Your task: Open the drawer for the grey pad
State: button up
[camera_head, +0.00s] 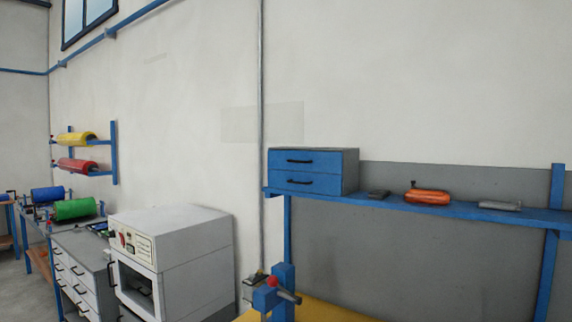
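A blue cabinet (350,172) with two stacked drawers stands on the left end of a blue shelf. Its upper drawer (290,160) and lower drawer (290,182) each have a black handle, and both look shut. The drawers' insides are hidden. My gripper is not in view.
An orange tool (428,196) and a light grey object (500,205) lie on the blue shelf (456,208). Below is a yellow surface (320,312) with a blue, red-handled fixture (283,285). A white oven-like machine (190,262) and grey drawer unit (90,245) stand left.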

aim_at(309, 160)
jog(key=z, duration=3.35)
jog(key=k, duration=1.95)
jog(key=u, duration=2.25)
jog(key=i, duration=0.85)
jog(key=u, duration=0.05)
